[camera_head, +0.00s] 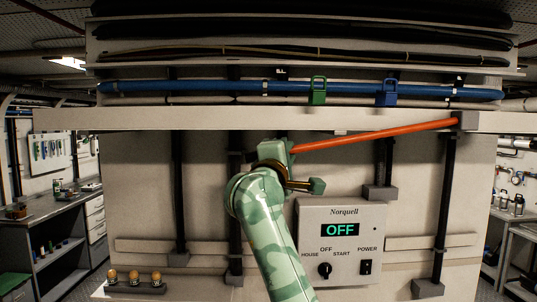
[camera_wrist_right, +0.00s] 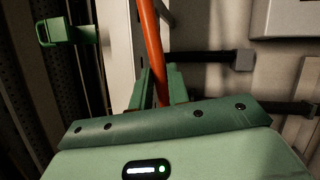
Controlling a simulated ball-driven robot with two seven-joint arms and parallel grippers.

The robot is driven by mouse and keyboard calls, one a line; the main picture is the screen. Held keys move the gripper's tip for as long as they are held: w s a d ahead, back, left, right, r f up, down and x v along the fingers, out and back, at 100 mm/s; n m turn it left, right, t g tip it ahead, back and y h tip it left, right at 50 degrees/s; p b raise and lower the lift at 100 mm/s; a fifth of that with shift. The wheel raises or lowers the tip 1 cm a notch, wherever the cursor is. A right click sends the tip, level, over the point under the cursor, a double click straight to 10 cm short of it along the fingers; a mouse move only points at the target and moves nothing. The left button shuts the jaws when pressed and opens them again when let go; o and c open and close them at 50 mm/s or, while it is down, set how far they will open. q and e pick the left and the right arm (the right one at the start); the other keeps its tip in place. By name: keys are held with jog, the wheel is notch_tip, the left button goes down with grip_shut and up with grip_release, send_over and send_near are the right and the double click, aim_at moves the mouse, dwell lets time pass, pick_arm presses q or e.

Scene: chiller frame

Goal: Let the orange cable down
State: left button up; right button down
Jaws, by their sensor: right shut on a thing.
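The orange cable (camera_head: 375,135) runs in the head view from a grey block (camera_head: 467,121) at the right end of the pale rail, sloping slightly down to the left to my right gripper (camera_head: 290,148). My right gripper is shut on the cable's left end, just below the rail. In the right wrist view the cable (camera_wrist_right: 152,48) rises from between the fingers (camera_wrist_right: 157,88). The fingertips are partly hidden behind the gripper body there. My left gripper is not in view.
A pale rail (camera_head: 100,119) crosses above my right arm. Over it lies a blue cable (camera_head: 200,87) with a green clip (camera_head: 318,91) and a blue clip (camera_head: 387,93). A Norquell control box (camera_head: 313,213) reading OFF stands close right of my arm.

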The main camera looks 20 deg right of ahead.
jog(key=d+f+n+t+b, duration=0.1)
jog(key=d+f+n+b, duration=0.1)
jog(key=f+b, duration=0.2)
jog(key=s+d+f+n+t+y+b, duration=0.1)
jog(key=f+b, duration=0.3)
jog(key=f, duration=0.4)
jog(key=shift+d+f+n, duration=0.15)
jog(key=shift+d+n, duration=0.45)
jog(key=shift+n, duration=0.3)
jog(key=shift+s, duration=0.1)
jog(key=c, duration=1.3)
grip_release()
jog(key=shift+c, duration=0.2)
